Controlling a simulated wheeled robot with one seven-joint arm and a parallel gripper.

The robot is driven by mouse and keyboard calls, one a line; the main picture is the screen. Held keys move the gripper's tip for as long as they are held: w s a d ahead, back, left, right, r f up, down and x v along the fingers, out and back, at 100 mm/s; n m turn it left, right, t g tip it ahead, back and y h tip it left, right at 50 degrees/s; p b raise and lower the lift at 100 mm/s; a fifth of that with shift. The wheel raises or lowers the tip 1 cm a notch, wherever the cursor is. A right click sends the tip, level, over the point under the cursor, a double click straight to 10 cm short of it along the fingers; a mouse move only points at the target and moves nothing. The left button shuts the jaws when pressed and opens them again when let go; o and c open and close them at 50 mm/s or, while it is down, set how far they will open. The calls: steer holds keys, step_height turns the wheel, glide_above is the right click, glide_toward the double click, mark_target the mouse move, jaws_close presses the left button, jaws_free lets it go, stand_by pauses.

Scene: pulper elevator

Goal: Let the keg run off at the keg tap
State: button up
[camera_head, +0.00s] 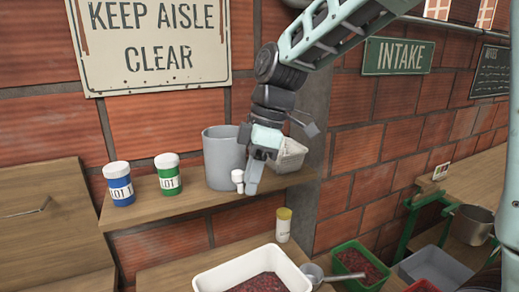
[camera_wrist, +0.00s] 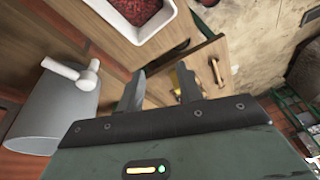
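The keg (camera_head: 222,158) is a grey cylinder standing upright on the wall shelf. Its white tap (camera_head: 238,178) sticks out near the bottom, at the keg's right side in this view. In the wrist view the keg (camera_wrist: 45,115) is at the left, with the tap (camera_wrist: 75,74) clear of the fingers. My gripper (camera_head: 254,180) is just right of the tap, pointing down. In the wrist view my gripper (camera_wrist: 160,90) has its fingers apart with nothing held between them. I cannot tell whether any liquid runs from the tap.
A white basket (camera_head: 289,156) sits behind my gripper on the shelf (camera_head: 150,205). A blue jar (camera_head: 119,184) and a green jar (camera_head: 168,174) stand left of the keg. Below are a yellow-lidded jar (camera_head: 284,226) and a white tray (camera_head: 215,281) of dark red pulp.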

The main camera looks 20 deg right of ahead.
steer(key=w+d+r+n+t+y+p, duration=0.1)
steer(key=w+d+r+n+p, duration=0.15)
steer(key=w+d+r, duration=0.45)
steer(key=w+d+r+n+t+y+p, duration=0.1)
steer(key=w+d+r+n, duration=0.25)
steer(key=d, duration=0.45)
steer(key=shift+m+h, duration=0.3)
steer(key=p+x, duration=0.6)
steer(key=x, duration=1.1)
steer(key=shift+a+r+p, duration=0.1)
steer(key=shift+a+p, duration=0.05)
steer(key=shift+p, duration=0.2)
jaws_close()
